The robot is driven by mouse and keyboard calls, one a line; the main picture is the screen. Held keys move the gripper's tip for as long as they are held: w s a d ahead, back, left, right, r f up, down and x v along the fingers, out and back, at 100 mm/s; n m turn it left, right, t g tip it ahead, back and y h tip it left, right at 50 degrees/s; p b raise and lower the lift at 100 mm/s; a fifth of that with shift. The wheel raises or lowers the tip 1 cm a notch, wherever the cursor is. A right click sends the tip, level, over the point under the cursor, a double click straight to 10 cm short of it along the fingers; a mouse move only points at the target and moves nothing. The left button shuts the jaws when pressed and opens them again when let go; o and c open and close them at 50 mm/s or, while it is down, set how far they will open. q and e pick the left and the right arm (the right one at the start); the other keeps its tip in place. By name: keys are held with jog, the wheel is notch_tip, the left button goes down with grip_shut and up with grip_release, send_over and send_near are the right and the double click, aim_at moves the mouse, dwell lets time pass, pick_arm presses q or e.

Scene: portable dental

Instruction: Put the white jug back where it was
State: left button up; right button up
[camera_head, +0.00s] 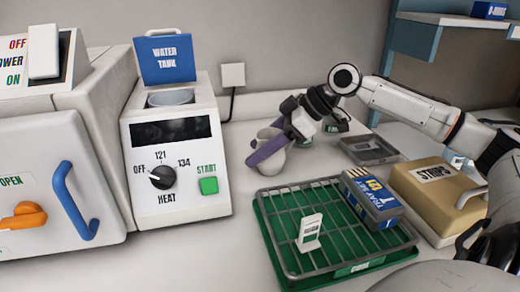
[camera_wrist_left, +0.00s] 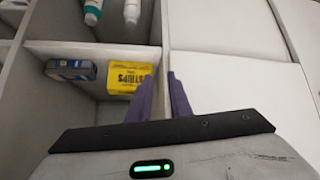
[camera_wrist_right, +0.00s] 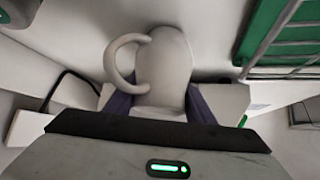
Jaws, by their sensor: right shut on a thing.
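The white jug (camera_head: 272,157) is at the back of the counter, right of the water tank unit. My right gripper (camera_head: 272,148) is shut on it, with its purple fingers on either side of the body. In the right wrist view, the jug (camera_wrist_right: 167,70) fills the space between the fingers, its handle to the left. I cannot tell whether its base touches the counter. My left gripper (camera_wrist_left: 163,85) is out of the head view; its fingers are slightly apart with nothing between them, over shelf compartments holding a yellow strips box (camera_wrist_left: 130,78).
The water tank unit (camera_head: 223,185) has its blue lid (camera_head: 166,65) raised. A green tray with a wire rack (camera_head: 290,235) stands in front of the jug. A grey tray (camera_head: 368,150) and a tan strips box (camera_head: 432,200) are to the right, under my right arm.

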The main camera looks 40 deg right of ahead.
jog(key=shift+r, duration=0.1)
pick_arm(q)
jog(key=shift+s+f, duration=0.1)
jog(key=shift+s, duration=0.1)
pick_arm(e)
jog(key=o, duration=1.4)
